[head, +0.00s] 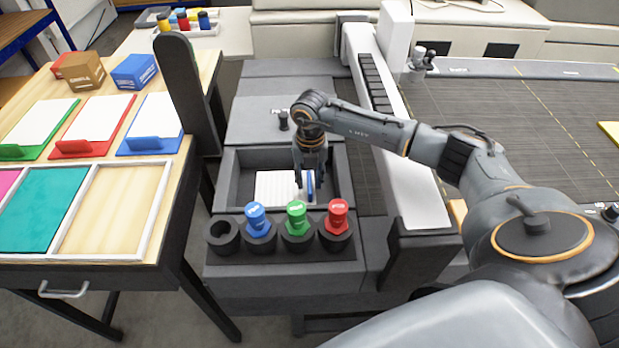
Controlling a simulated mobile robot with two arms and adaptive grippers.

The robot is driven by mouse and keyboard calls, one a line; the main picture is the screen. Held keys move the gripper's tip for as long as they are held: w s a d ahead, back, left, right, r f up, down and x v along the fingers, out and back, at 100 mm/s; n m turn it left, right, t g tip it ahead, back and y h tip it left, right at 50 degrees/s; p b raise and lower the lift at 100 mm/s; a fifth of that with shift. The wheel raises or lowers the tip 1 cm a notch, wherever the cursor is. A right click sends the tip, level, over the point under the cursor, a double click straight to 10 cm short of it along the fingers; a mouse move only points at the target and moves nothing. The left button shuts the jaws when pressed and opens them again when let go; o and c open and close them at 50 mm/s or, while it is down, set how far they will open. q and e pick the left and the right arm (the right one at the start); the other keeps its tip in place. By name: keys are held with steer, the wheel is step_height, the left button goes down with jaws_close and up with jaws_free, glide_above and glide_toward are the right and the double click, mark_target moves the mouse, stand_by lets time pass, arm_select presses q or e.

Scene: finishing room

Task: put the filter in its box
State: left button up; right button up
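A white ribbed, pleated block that looks like the filter (275,187) lies in an open dark grey box (231,180) in the middle of the head view. An upright blue piece (309,187) shows at its right end; I cannot tell whether it belongs to the filter. My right gripper (311,178) points straight down into the box over that end. Its fingers look apart, one on each side of the blue piece, with no clear contact visible. The fingertips are partly hard to make out. My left gripper is not in view.
Blue (257,218), green (297,217) and red (337,212) knobs stand in holders along the box's front, beside an empty holder (221,235). A wooden table (165,75) with cards and frames is left. A dark post (182,85) rises beside it.

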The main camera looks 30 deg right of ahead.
step_height(320, 180, up, 12)
steer(key=b, duration=0.3)
steer(key=shift+r+b, duration=0.15)
steer(key=shift+b, duration=0.2)
steer(key=shift+c, duration=0.2)
stand_by(0.6)
